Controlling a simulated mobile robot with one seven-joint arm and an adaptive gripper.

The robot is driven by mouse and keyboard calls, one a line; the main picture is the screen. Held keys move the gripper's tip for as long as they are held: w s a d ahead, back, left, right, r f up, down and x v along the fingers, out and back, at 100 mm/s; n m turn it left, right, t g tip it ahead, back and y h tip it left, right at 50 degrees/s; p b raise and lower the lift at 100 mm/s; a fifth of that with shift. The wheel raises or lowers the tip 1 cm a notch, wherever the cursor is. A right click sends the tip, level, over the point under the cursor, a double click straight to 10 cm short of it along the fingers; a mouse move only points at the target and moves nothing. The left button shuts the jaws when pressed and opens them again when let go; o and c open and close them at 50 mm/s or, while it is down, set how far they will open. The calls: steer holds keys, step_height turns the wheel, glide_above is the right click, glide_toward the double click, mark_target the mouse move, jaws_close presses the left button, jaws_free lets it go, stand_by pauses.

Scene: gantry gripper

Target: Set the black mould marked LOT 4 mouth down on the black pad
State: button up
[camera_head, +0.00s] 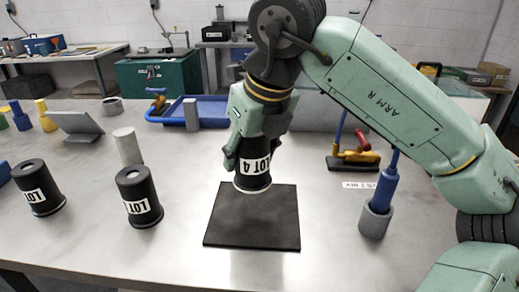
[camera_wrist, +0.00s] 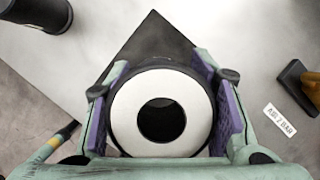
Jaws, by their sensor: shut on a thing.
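The black mould marked LOT 4 (camera_head: 254,176) is upright in my gripper (camera_head: 252,160), with its label facing the head camera. Its pale lower rim is over the back part of the black pad (camera_head: 250,225); I cannot tell whether it touches. In the wrist view, purple-lined fingers (camera_wrist: 161,115) are shut on both sides of the mould (camera_wrist: 121,119). A white ring face with a dark round hole faces that camera. The pad (camera_wrist: 152,42) shows beyond it. The mould's lower end is hidden there.
Two other black moulds marked LOT stand left of the pad, one nearer (camera_head: 138,198) and one farther (camera_head: 38,190). A grey cylinder (camera_head: 128,147) stands behind them. A grey cup with a blue tool (camera_head: 376,218) stands right. A toggle clamp (camera_head: 355,158) lies behind right.

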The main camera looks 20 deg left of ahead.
mark_target(263, 152)
steer(key=shift+s+d+f+b, duration=0.1)
steer(key=shift+f+b, duration=0.95)
steer(key=shift+f, duration=0.45)
steer(key=shift+d+f+b, duration=0.1)
steer(key=shift+f+b, duration=0.9)
steer(key=shift+f, duration=0.45)
steer(key=shift+f+b, duration=0.55)
steer(key=shift+f, duration=0.05)
steer(key=o, duration=1.2)
steer(key=v, duration=1.2)
steer(key=shift+r, duration=0.1)
